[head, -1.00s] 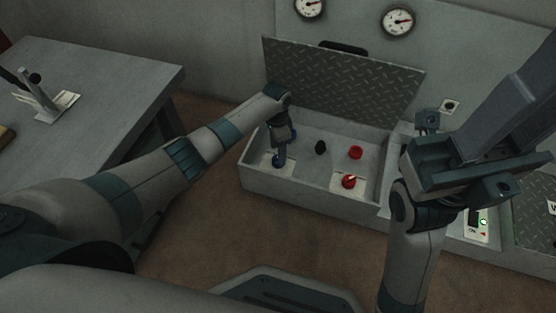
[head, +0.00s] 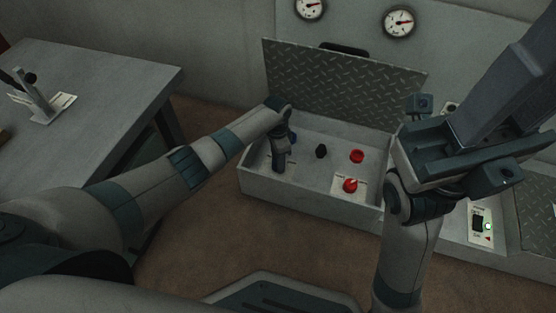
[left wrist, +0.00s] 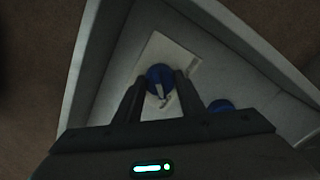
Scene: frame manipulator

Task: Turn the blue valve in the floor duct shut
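The blue valve (left wrist: 160,76) shows in the left wrist view between the two fingers of my left gripper (left wrist: 160,92), over a pale label plate. A light pointer mark lies at its lower edge. The fingers are on both sides of it, very near or touching; whether they grip it is unclear. In the head view my left gripper (head: 278,165) points down into the left part of the open floor duct (head: 300,193) and hides this valve. A second blue part (left wrist: 221,105) lies to its right in the wrist view. My right gripper (head: 462,160) is raised over the duct's right side; its opening is unclear.
A red valve (head: 350,186), a red ring-shaped knob (head: 357,156) and a black knob (head: 321,151) stand in the duct. The tread-plate lid (head: 345,85) stands open behind. A grey table (head: 100,75) is at left; a switch panel (head: 480,225) is at right.

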